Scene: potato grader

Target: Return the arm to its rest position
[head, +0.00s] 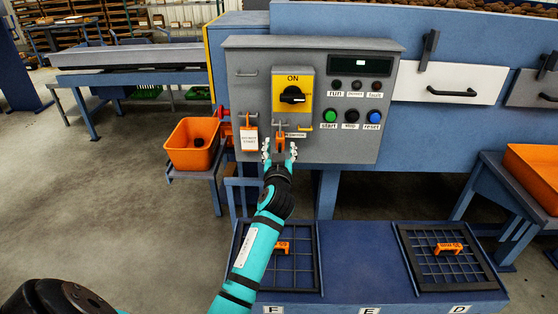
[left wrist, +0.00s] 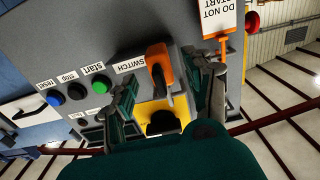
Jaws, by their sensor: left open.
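My left gripper (head: 279,150) is open in front of the lower part of the grey control panel (head: 240,100). Its fingers stand either side of an orange piece (head: 280,141) that hangs by the "SWITCH" label. In the left wrist view, the orange piece (left wrist: 160,66) shows between the spread fingers of the left gripper (left wrist: 166,95); whether they touch it is unclear. The teal left arm (head: 258,245) reaches up from the bottom of the head view. My right gripper is out of view.
Above the gripper is a yellow switch plate (head: 280,76) with a black knob (head: 292,95), marked ON. A "do not start" tag (head: 249,141) hangs to the left. An orange bin (head: 192,156) stands further left. Grated blue bench tops (head: 365,270) lie below the arm.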

